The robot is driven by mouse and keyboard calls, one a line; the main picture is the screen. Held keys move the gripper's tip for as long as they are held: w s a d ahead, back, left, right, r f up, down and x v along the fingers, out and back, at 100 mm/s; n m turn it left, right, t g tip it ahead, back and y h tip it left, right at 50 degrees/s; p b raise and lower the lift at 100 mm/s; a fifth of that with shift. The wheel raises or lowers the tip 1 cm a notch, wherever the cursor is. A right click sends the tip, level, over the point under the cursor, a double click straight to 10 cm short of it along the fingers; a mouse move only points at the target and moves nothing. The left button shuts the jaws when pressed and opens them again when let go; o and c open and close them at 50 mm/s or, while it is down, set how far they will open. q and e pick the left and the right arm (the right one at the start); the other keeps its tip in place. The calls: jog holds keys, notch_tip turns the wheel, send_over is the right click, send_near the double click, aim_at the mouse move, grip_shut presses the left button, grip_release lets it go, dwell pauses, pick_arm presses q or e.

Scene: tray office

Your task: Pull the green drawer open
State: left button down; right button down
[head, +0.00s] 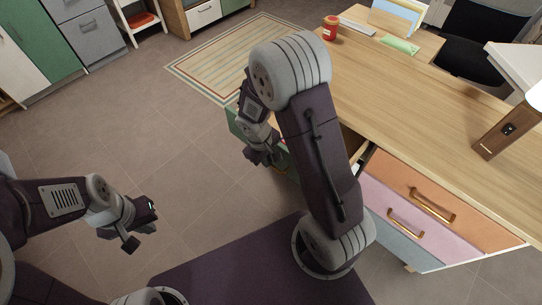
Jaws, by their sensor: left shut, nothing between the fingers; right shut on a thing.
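The green drawer (234,122) is on the desk's left part in the head view. Its front shows on both sides of my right gripper and stands out from the desk. Most of the drawer is hidden behind my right arm, and part of an open interior shows just right of that arm. My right gripper (262,157) is at the green front, shut on its handle, which the gripper hides. My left gripper (141,228) is shut and empty above the floor at the lower left, well apart from the drawer.
The wooden desk (440,120) bears a red jar (330,28) and papers. An orange drawer (400,180) and a pink drawer (385,208) with brass handles are right of my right arm. A striped rug (215,70) lies behind. The floor on the left is clear.

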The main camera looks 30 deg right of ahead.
jog(key=shift+s+a, duration=0.15)
jog(key=shift+a, duration=0.25)
jog(key=c, duration=1.5)
grip_release()
jog(key=shift+r, duration=0.1)
jog(key=r+p, duration=0.1)
jog(key=r, duration=0.2)
jog(key=a+r+p, duration=0.1)
jog(key=r, duration=0.1)
jog(key=r+p, duration=0.1)
jog(key=r, duration=0.2)
jog(key=shift+s+a+r+p, duration=0.25)
jog(key=shift+s+r+p, duration=0.1)
